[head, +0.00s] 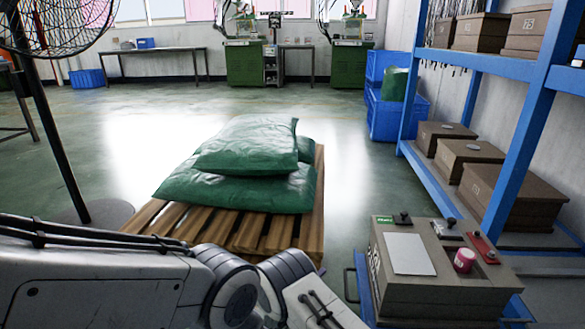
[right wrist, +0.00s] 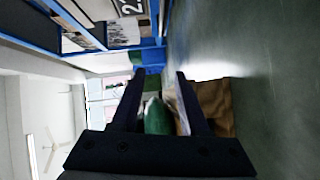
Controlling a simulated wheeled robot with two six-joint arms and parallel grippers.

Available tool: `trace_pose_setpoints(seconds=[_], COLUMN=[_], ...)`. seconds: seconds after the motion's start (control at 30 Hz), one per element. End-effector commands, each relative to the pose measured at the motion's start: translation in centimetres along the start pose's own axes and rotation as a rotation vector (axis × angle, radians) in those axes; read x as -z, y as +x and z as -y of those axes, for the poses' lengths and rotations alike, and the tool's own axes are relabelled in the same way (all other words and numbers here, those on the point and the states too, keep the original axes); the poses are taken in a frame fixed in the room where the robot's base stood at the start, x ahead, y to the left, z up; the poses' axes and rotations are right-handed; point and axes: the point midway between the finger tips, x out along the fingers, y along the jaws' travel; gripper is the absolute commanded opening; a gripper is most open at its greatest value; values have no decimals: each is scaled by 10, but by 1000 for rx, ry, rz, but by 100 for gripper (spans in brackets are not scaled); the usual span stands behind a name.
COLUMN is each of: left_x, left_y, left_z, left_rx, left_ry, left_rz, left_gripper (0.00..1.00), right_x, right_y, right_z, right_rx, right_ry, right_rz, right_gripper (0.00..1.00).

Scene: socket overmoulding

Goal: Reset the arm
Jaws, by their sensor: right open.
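My right gripper (right wrist: 160,74) shows in the right wrist view, its two dark fingers apart with nothing held between them. Beyond the fingers in that view are a green sack (right wrist: 156,118) and a brown shape (right wrist: 216,104), likely the pallet, both at a distance. In the head view a white and grey arm of mine (head: 110,275) lies across the bottom from the left, its end cut off by the lower edge. My left gripper does not show in either view.
Green sacks (head: 250,150) lie stacked on a wooden pallet (head: 265,232) ahead. A brown box (head: 435,288) with a small red item stands at the lower right. A blue shelf rack (head: 533,118) with boxes lines the right, a fan (head: 50,22) the left. Floor beyond the pallet is clear.

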Motion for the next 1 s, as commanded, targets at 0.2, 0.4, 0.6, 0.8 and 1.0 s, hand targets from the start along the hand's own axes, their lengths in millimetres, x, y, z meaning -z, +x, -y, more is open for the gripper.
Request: trace_pose_setpoints(seconds=[0.2,0.4,0.6,0.8,1.0], left_x=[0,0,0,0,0], left_y=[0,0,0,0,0], left_z=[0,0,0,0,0], left_rx=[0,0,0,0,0], left_ry=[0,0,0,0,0], left_rz=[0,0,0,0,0], left_gripper=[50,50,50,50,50], right_x=[45,24,-56,-140,-211], right_y=[37,17,-35,-85,-123], right_z=[-61,-112,-150,-170,-183], right_rx=[403,793,1096,1219,1238], right_ry=[411,640,721,714,690], right_rz=[-158,-140,62,306,519], right_gripper=[45,45,45,45,45])
